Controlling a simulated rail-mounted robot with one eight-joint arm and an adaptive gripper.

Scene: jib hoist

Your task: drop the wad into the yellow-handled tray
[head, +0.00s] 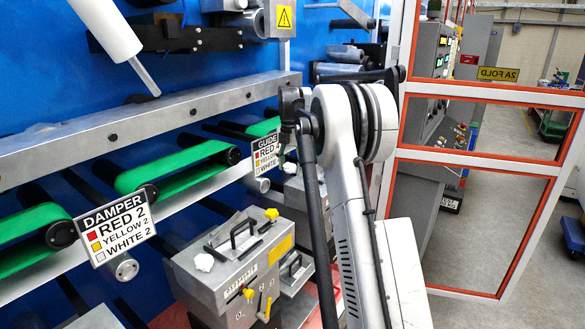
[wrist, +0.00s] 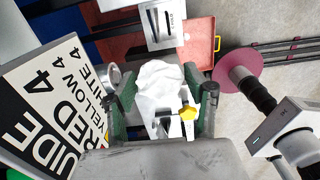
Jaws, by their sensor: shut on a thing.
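My gripper (wrist: 158,88) shows in the wrist view, with its green-padded fingers on either side of a crumpled white wad (wrist: 159,74). It is shut on the wad and holds it between the fingers. A red tray (wrist: 201,36) lies beyond the wad at upper right, with a small yellow handle (wrist: 217,43) on its near side. The wad appears apart from the tray.
The grey box (head: 215,285) has black handles and yellow knobs. A yellow knob (wrist: 187,114) shows below the wad. Sign plates (head: 115,228) hang along the blue machine; one (wrist: 50,105) is close at left in the wrist view. A pink disc (wrist: 236,72) stands right of the tray.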

